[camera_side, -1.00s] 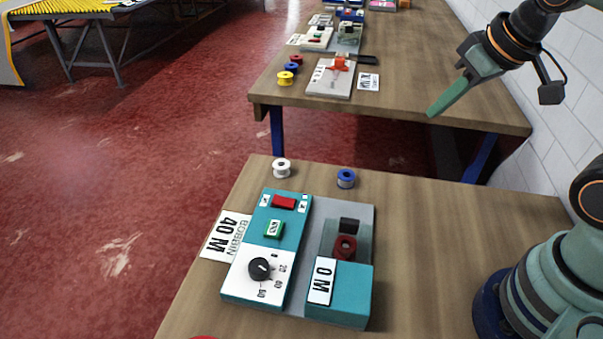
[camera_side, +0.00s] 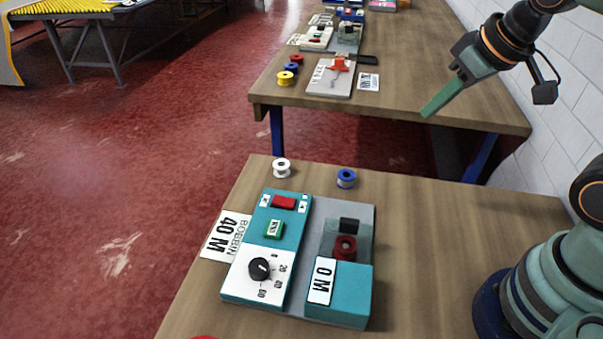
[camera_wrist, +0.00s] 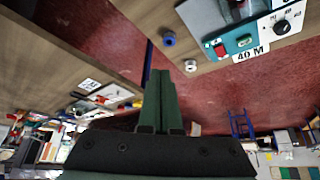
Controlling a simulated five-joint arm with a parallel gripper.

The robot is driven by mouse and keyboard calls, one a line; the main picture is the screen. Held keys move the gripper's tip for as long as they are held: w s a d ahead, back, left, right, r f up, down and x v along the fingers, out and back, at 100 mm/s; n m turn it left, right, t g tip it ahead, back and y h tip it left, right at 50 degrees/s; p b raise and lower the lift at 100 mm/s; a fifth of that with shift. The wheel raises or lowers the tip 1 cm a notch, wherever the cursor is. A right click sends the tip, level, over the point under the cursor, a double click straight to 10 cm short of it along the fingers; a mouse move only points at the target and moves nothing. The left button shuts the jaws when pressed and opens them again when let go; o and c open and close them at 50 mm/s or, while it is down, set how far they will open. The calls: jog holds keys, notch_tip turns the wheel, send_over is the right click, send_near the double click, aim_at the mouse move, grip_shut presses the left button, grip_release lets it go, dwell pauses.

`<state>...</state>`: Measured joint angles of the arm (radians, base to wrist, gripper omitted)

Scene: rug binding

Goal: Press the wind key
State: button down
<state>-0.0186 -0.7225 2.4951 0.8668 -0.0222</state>
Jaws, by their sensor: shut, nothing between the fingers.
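The wind key is a small green key (camera_side: 273,229) with a white label, on the teal panel of the bobbin winder (camera_side: 262,287) on the near table. A red switch (camera_side: 283,202) sits above it and a black dial (camera_side: 260,267) below it. The green key also shows in the wrist view (camera_wrist: 244,40), at the upper right. My gripper (camera_side: 428,112) is shut and empty, raised in the air to the upper right of the winder, well apart from the key. In the wrist view its green fingers (camera_wrist: 161,75) lie together.
A white spool (camera_side: 281,168) and a blue spool (camera_side: 346,178) stand behind the winder. A red bobbin (camera_side: 344,247) sits on the winder's grey base beside the "0 M" box (camera_side: 340,294). A "BOBBIN 40 M" card (camera_side: 226,235) lies left.

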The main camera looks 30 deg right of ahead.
jog(key=w+a+f+n, duration=0.2)
jog(key=w+a+n, duration=0.2)
jog(key=w+a, duration=0.1)
jog(key=n+t+y, duration=0.2)
jog(key=n+y, duration=0.3)
jog(key=n, duration=0.5)
send_over(280, 228)
notch_tip(280, 228, down, 9)
jog(key=shift+s+a+r, duration=0.1)
jog(key=shift+f, duration=4.4)
jog(key=shift+f, duration=0.45)
